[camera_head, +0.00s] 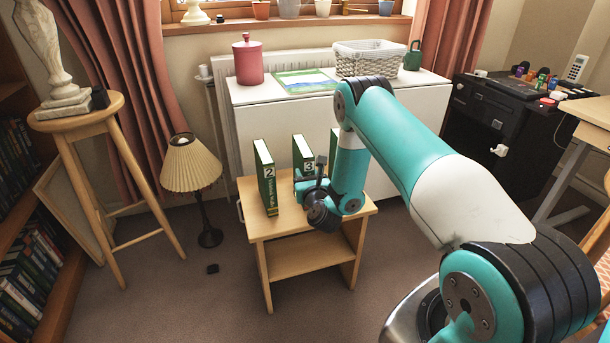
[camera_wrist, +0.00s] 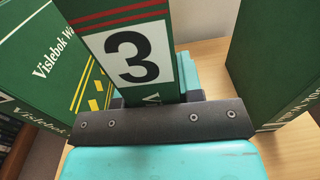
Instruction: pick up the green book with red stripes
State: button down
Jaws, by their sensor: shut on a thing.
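The green book with red stripes (camera_wrist: 128,42) stands upright and shows a white label with a black 3 in the wrist view. In the head view the same book (camera_head: 302,152) stands in the middle of the small wooden table (camera_head: 262,228). My gripper (camera_wrist: 152,98) is shut on its spine, below the label. In the head view my gripper (camera_head: 309,182) is at the book's near side and hides its lower part. The lower spine is also hidden by the gripper in the wrist view.
A green book with yellow stripes (camera_wrist: 45,62), numbered 2 in the head view (camera_head: 264,178), stands close on the left. Another green book (camera_wrist: 275,60) stands on the right, mostly behind my arm in the head view. A lamp (camera_head: 191,165) stands left of the table.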

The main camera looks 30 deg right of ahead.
notch_tip(320, 180, up, 20)
jog(key=p, duration=1)
